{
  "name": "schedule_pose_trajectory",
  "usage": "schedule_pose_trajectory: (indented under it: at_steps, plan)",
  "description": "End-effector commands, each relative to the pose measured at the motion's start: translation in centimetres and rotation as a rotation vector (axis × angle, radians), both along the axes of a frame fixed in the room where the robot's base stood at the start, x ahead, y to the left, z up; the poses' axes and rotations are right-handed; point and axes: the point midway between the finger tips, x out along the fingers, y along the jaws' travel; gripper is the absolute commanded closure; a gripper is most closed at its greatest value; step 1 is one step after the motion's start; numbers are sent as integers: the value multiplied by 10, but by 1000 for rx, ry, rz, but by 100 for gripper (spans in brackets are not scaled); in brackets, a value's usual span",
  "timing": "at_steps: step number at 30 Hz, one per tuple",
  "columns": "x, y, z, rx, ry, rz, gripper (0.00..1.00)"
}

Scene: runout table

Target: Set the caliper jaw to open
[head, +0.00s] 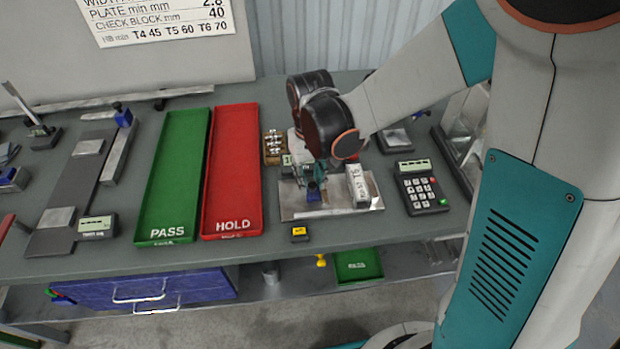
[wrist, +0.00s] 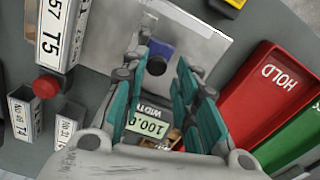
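The caliper sits on a pale metal plate (head: 300,208), which also shows in the wrist view (wrist: 203,45). Its blue jaw (wrist: 160,47) has a dark round knob (wrist: 156,65); in the head view the blue part (head: 313,193) shows just below my gripper (head: 318,173). A green display (wrist: 147,123) marked WIDTH seems to read 100.0; its last digit is partly hidden. My gripper (wrist: 158,68) has its teal fingers apart, one on each side of the knob. I see no clear contact with it. The arm hides much of the caliper from the head camera.
A block labelled T5 (head: 357,186) stands on the plate's right. A keypad (head: 421,187) is farther right. Red HOLD (head: 232,170) and green PASS (head: 173,178) trays lie left. Smaller labelled blocks (wrist: 24,113) and a red knob (wrist: 47,86) show in the wrist view.

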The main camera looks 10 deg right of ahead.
Motion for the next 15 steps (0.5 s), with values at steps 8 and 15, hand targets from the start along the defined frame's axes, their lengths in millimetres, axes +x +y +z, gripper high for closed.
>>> schedule_pose_trajectory:
  at_steps: [8,15]
  plan:
    - [-1,0,50,0,0,0,72]
    - [-1,1,91,0,0,1,72]
